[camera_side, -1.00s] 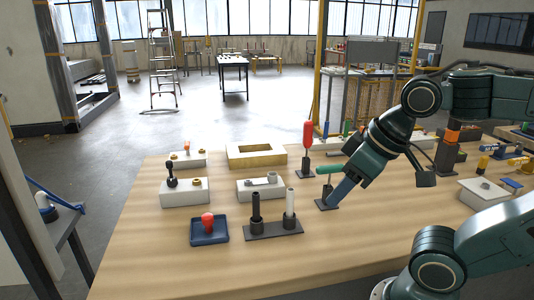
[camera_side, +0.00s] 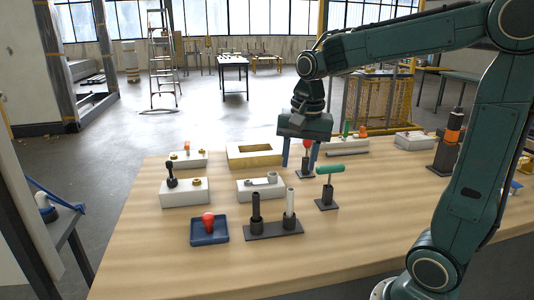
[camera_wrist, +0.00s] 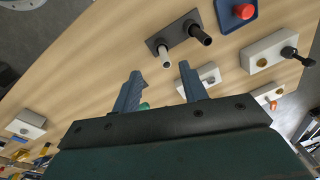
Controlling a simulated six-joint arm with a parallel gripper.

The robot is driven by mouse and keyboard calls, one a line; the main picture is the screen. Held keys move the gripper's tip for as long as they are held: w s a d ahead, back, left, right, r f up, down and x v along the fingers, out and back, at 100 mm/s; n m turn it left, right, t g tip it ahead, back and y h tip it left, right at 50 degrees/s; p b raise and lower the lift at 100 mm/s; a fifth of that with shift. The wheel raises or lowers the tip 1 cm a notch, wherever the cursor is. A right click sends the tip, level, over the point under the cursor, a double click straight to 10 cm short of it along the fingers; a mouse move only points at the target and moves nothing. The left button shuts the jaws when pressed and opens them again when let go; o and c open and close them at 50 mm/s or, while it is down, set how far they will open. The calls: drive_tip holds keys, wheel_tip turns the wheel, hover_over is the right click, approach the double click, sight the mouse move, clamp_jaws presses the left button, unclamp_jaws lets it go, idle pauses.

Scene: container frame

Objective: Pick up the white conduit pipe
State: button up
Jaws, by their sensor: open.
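The white conduit pipe (camera_side: 289,204) stands upright in a dark base (camera_side: 273,230), beside a black pipe (camera_side: 256,206), near the front middle of the table. In the wrist view the white pipe (camera_wrist: 166,60) lies just beyond my fingertips, with the black pipe (camera_wrist: 202,36) further off. My gripper (camera_side: 299,163) is open and empty, pointing down behind and slightly right of the pipe, above the table. In the wrist view my gripper (camera_wrist: 159,70) shows its two blue fingers spread apart. They are not touching the pipe.
A green-handled piece (camera_side: 328,183) stands on a dark plate right of the pipes. A red-handled piece (camera_side: 306,147) shows between my fingers. A blue tray (camera_side: 196,241) with a red knob sits left. White blocks (camera_side: 185,192) and a yellow frame (camera_side: 254,160) stand behind. The front table is clear.

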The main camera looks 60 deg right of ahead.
sight(290, 189)
drive_tip(key=w+d+f+m, duration=0.1)
drive_tip(key=w+d+m, duration=0.1)
drive_tip(key=w+d+f+m+g, duration=0.1)
drive_tip(key=m, duration=0.1)
drive_tip(key=shift+w+d+f, duration=0.35)
drive_tip(key=shift+d, duration=0.05)
drive_tip(key=shift+f, duration=4.3)
drive_tip(key=shift+f, duration=2.6)
clamp_jaws()
